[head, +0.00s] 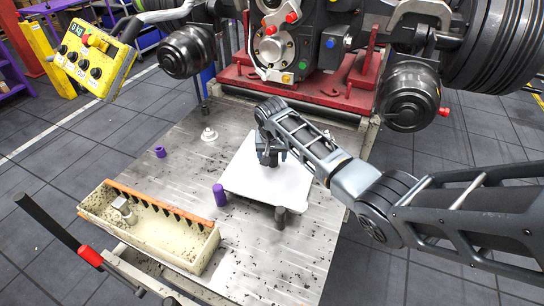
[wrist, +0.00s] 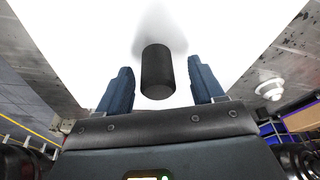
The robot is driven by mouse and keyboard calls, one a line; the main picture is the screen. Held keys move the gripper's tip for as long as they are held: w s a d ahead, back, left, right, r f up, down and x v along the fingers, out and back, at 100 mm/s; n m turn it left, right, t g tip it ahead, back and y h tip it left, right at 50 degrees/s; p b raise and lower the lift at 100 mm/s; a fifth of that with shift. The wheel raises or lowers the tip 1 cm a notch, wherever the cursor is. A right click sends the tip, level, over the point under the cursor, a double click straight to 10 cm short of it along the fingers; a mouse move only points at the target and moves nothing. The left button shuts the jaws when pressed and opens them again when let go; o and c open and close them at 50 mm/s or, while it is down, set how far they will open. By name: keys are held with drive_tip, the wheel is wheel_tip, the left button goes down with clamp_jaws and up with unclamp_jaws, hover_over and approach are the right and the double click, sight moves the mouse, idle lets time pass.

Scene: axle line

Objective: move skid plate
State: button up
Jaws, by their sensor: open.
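The skid plate, a flat white plate (head: 245,178), lies on the worn metal table top. In the wrist view its white surface (wrist: 235,45) fills most of the upper picture. A short black cylinder (wrist: 157,72) stands on the plate there, like a knob or handle. My gripper (wrist: 162,88) is open, its two blue fingers on either side of the cylinder with a gap at each side. In the head view my gripper (head: 268,158) points down over the far part of the plate, and my arm hides part of the plate's right side.
The metal table (head: 180,175) carries a cream bin (head: 165,248) with an orange strip, a purple cylinder (head: 219,195), a dark cylinder (head: 280,216), a small purple ring (head: 160,152) and a white stepped piece (head: 209,134). The axle machinery on a red frame (head: 240,88) stands behind.

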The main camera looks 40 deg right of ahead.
sight(272, 154)
drive_tip(key=v, duration=0.7)
drive_tip(key=shift+s+f, duration=0.1)
drive_tip(key=shift+s, duration=0.05)
idle(0.4)
